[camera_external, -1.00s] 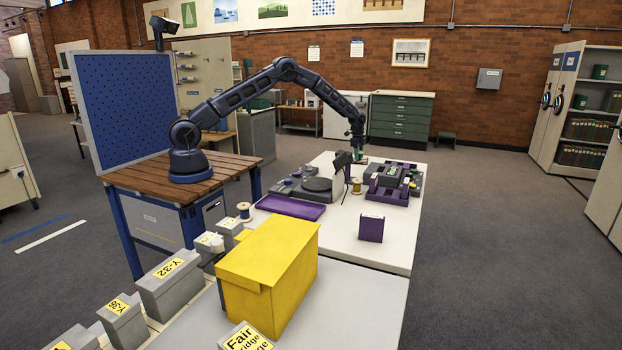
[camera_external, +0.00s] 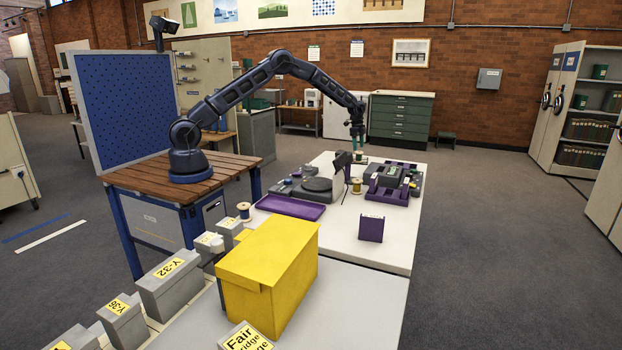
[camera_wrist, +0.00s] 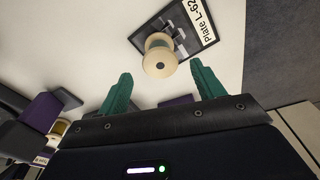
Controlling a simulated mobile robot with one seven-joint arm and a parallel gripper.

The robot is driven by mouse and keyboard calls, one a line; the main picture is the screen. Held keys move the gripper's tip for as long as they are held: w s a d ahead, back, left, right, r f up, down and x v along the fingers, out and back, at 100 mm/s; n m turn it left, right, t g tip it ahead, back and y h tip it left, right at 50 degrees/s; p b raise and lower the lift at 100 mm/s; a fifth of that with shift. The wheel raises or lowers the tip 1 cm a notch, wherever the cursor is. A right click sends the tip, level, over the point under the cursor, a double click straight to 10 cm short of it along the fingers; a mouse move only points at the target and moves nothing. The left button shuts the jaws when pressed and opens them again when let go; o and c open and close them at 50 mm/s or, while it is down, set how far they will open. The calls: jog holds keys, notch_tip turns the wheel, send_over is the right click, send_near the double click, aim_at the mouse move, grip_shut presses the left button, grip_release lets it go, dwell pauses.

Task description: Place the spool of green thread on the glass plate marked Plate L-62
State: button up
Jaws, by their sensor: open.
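In the wrist view a spool with pale wooden flanges and green thread (camera_wrist: 160,62) stands over the left part of a dark-framed plate labelled Plate L-62 (camera_wrist: 206,44). It appears to rest on the plate, but its base is partly hidden by its upper flange. My gripper (camera_wrist: 162,86) is open and empty, its green fingertips apart on either side of the spool's near side, not touching it. In the external view my gripper (camera_external: 357,147) hangs above the far part of the white table; the spool (camera_external: 361,159) shows small just beneath it.
Two other spools stand on the table, one near a dark device (camera_external: 357,186) and one at the left edge (camera_external: 243,207). A purple tray (camera_external: 290,207), a purple upright holder (camera_external: 371,229), a purple-grey organizer (camera_external: 394,186) and a yellow box (camera_external: 268,270) occupy nearer areas.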

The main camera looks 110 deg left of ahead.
jog(key=w+d+r, duration=0.2)
jog(key=d+r, duration=1.6)
jog(key=r, duration=0.4)
jog(key=s+d+r, duration=0.2)
jog(key=d+r, duration=0.2)
jog(key=d, duration=0.3)
jog(key=s+d+r+t, duration=0.15)
jog(key=d+r, duration=0.25)
jog(key=d, duration=0.4)
jog(key=s+d+r, duration=0.3)
jog(key=d+r, duration=0.2)
jog(key=d, duration=0.2)
jog(key=s+d+r+n, duration=0.1)
jog(key=s+d+r, duration=0.1)
jog(key=s+d, duration=0.6)
jog(key=s+d+r, duration=0.2)
jog(key=s+d, duration=0.4)
jog(key=d, duration=0.3)
jog(key=s+d+f+t, duration=0.1)
jog(key=s+d+f, duration=0.2)
jog(key=s, duration=0.6)
jog(key=s+d+f+n, duration=0.1)
jog(key=s+d+f, duration=0.2)
jog(key=s+d, duration=0.4)
jog(key=s, duration=0.3)
jog(key=shift+s+t, duration=0.15)
jog(key=shift+t, duration=0.2)
